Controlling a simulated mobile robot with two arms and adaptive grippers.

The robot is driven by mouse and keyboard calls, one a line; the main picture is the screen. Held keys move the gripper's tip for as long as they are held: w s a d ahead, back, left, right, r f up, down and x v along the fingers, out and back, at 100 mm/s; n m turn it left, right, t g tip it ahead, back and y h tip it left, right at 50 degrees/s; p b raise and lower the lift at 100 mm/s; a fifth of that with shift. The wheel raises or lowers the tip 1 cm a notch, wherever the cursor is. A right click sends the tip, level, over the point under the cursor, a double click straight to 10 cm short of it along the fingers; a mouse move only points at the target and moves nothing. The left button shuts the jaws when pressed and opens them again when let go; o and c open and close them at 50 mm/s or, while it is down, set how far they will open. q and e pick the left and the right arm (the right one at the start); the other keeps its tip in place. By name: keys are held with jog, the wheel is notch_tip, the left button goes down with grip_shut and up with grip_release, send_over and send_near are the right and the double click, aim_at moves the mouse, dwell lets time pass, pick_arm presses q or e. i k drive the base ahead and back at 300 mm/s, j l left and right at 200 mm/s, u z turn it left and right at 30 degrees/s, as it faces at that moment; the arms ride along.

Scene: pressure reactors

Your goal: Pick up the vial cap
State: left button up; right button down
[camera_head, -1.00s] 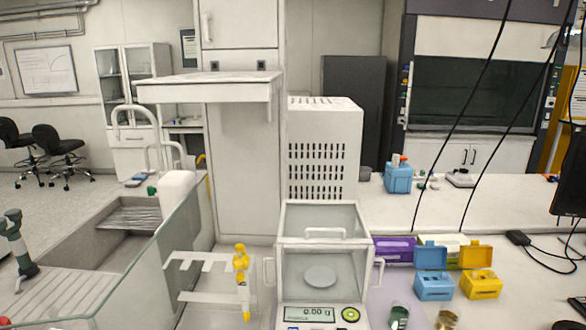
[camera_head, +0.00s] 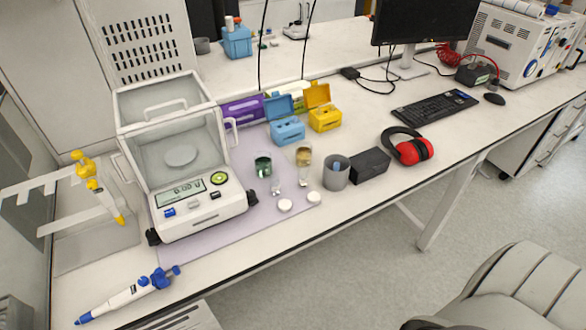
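Two small white round pieces that look like caps lie near the front of the table: one (camera_head: 285,205) on the purple mat's edge area and one (camera_head: 314,197) just to its right. A green-tinted glass vessel (camera_head: 263,167) and an amber one (camera_head: 303,156) stand behind them. A small clear vial-like piece (camera_head: 277,188) sits between; its details are too small to tell. Neither of my grippers shows in the view.
A balance (camera_head: 190,200) with a glass chamber stands left of the caps, with a blue-white pipette (camera_head: 130,295) in front. A grey cup (camera_head: 336,173), black block (camera_head: 369,165) and red earmuffs (camera_head: 410,148) stand to the right. The table's front edge is close to the caps.

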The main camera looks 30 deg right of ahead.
aim_at(314, 197)
jog(key=l+z, duration=0.1)
jog(key=z, duration=0.25)
jog(key=i+z, duration=0.1)
jog(key=z, duration=0.25)
jog(key=l+z, duration=0.1)
jog(key=z, duration=0.25)
